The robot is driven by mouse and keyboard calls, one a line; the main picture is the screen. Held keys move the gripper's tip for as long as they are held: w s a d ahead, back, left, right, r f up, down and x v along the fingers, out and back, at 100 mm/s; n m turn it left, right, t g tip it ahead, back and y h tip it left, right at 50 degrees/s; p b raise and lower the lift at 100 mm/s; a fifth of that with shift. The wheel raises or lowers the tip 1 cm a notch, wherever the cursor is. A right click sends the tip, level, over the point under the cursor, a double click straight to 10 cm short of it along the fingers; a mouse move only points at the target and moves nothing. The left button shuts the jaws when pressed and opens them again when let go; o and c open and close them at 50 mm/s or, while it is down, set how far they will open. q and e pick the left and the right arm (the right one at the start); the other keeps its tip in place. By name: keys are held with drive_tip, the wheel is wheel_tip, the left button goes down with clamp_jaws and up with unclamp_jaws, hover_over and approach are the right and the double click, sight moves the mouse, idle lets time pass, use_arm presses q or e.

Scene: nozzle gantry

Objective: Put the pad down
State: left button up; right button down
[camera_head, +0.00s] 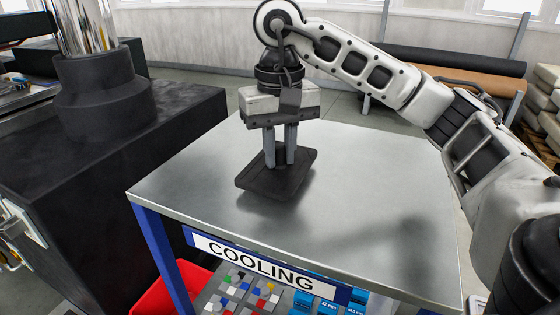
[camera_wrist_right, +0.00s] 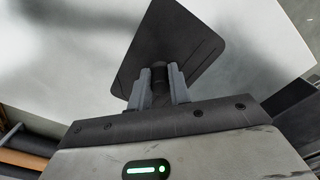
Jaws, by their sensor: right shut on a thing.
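The pad (camera_head: 268,185) is a dark, flat, rounded plate with a short post in its middle. My right gripper (camera_head: 281,160) points down and is shut on that post, above the metal top of the table (camera_head: 360,200) marked COOLING. The pad is over the back-left part of the tabletop; whether it touches the surface or hangs just above it I cannot tell. In the right wrist view the pad (camera_wrist_right: 185,40) shows beyond the two fingers (camera_wrist_right: 158,90), which close on its post. My left gripper is not in view.
A large black machine block (camera_head: 100,140) with a steel column stands left of the table. Below the tabletop are a red bin (camera_head: 175,292) and a tray of colored parts (camera_head: 240,292). The right and front of the tabletop are clear. Rolls on a rack (camera_head: 450,80) stand behind.

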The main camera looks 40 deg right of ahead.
drive_tip(key=shift+f, duration=0.7)
drive_tip(key=shift+f, duration=0.25)
drive_tip(key=c, duration=1.3)
unclamp_jaws()
drive_tip(key=shift+r, duration=0.15)
